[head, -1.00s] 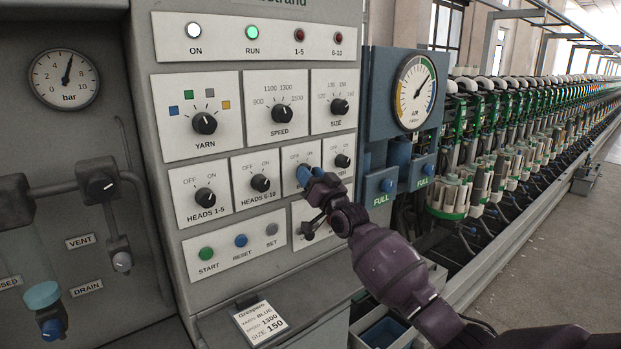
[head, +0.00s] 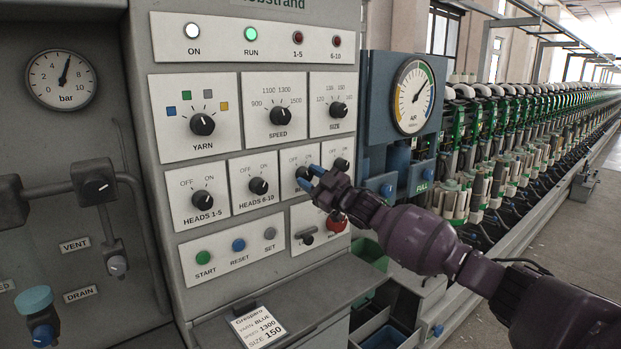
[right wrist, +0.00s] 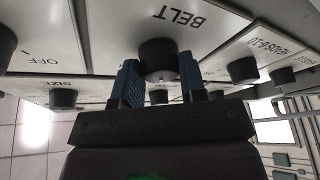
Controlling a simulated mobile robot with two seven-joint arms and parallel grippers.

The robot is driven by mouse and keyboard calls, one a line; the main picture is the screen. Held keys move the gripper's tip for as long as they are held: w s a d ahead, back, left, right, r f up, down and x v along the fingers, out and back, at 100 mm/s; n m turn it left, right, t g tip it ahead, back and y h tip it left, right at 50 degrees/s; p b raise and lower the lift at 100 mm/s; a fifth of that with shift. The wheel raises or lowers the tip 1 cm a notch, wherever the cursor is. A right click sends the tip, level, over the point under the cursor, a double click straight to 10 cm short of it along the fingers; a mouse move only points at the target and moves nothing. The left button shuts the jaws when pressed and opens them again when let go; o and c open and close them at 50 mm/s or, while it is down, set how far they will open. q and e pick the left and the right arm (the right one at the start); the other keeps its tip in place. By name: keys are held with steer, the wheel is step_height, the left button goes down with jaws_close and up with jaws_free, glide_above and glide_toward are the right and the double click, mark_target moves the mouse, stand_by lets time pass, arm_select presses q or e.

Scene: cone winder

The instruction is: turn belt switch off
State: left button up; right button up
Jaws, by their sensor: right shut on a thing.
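The belt switch (head: 302,172) is a small black knob on a white plate, right of the HEADS 6-10 knob (head: 259,186). In the right wrist view, the BELT label shows beside the black knob (right wrist: 159,54). My right gripper (head: 312,181) has its blue fingertips on the two sides of this knob and is shut on it. The fingers also show around the knob in the right wrist view (right wrist: 160,82). The gripper hides part of the switch and its label, so I cannot read the pointer. My left gripper is not in view.
The HEADS 1-5 knob (head: 205,199) and another small knob (head: 342,165) flank the gripper's row. Below are the START button (head: 204,258) and a red button (head: 336,224). The green RUN lamp (head: 251,34) is lit. An air gauge (head: 413,96) stands to the right.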

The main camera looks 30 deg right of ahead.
steer(key=shift+r+n+g, duration=0.1)
steer(key=shift+n+g, duration=0.2)
steer(key=shift+n, duration=0.8)
steer(key=shift+y, duration=0.4)
steer(key=o, duration=0.9)
steer(key=shift+s, duration=0.1)
steer(key=shift+s+d+f, duration=0.15)
steer(key=shift+s+f, duration=0.05)
steer(key=shift+s, duration=0.05)
steer(key=v, duration=1)
steer(key=shift+r, duration=0.15)
